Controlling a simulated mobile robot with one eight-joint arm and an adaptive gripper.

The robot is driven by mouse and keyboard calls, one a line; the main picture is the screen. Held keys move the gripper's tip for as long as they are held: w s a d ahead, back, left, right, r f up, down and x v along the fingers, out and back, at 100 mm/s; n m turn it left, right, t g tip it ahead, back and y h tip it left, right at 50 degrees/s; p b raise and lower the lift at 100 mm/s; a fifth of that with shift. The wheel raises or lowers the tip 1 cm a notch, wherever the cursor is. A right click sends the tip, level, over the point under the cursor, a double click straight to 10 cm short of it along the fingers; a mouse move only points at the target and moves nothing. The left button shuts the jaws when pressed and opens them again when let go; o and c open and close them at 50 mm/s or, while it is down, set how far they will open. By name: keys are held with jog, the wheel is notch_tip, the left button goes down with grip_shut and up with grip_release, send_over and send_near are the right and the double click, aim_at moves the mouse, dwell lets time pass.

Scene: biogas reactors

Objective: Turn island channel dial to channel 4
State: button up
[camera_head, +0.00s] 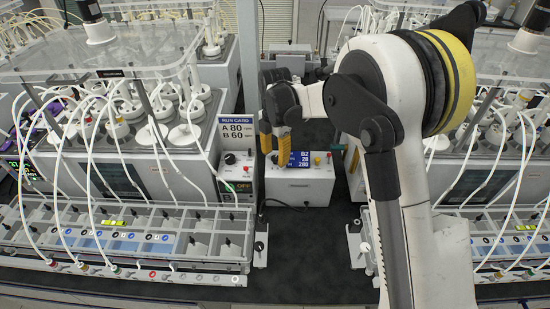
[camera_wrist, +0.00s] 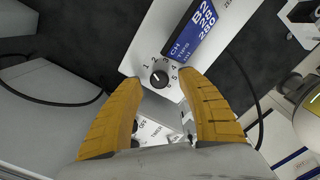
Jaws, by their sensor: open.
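The island control box (camera_head: 300,187) is white, with a blue display (camera_head: 302,160) reading B2 and 280. In the head view, my gripper (camera_head: 274,150) is above the box's left part and partly hides the dial.
A run card (camera_head: 236,130) reading A 80, B 60 stands to the left, above another control box (camera_head: 236,166) with a black knob. Reactor benches with tubes and a grey rack (camera_head: 130,235) flank the box. Dark floor (camera_head: 305,240) lies clear in front.

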jog(key=shift+f, duration=0.5)
grip_shut()
